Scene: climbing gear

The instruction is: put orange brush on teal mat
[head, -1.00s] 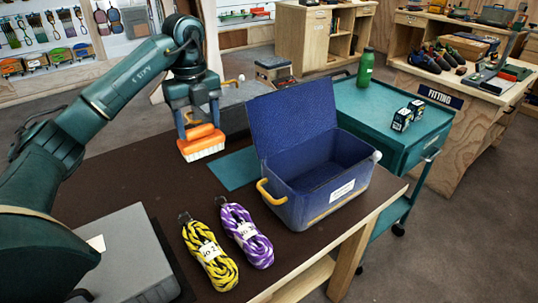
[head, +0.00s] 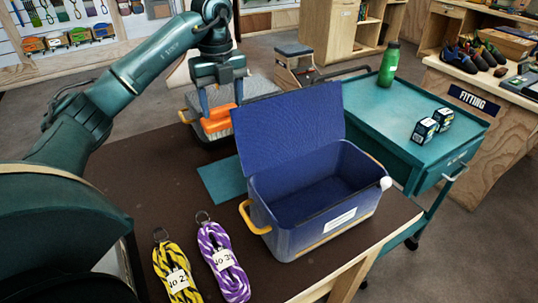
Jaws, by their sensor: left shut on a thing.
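My left gripper (head: 219,108) is shut on the orange brush (head: 217,124), whose pale bristles point down. It holds the brush at the far left part of the brown table, behind the teal mat in the picture. The teal mat (head: 221,181) lies flat on the table, left of the blue box, and the box hides part of it. The brush is not over the mat's visible part; I cannot tell its exact height above the table. My right gripper is not in view.
An open blue box (head: 315,215) with a raised lid and yellow handle stands right of the mat. A yellow rope (head: 176,272) and a purple rope (head: 223,262) lie in front. A teal cart (head: 395,105) holds a green bottle (head: 388,65). The table's left middle is clear.

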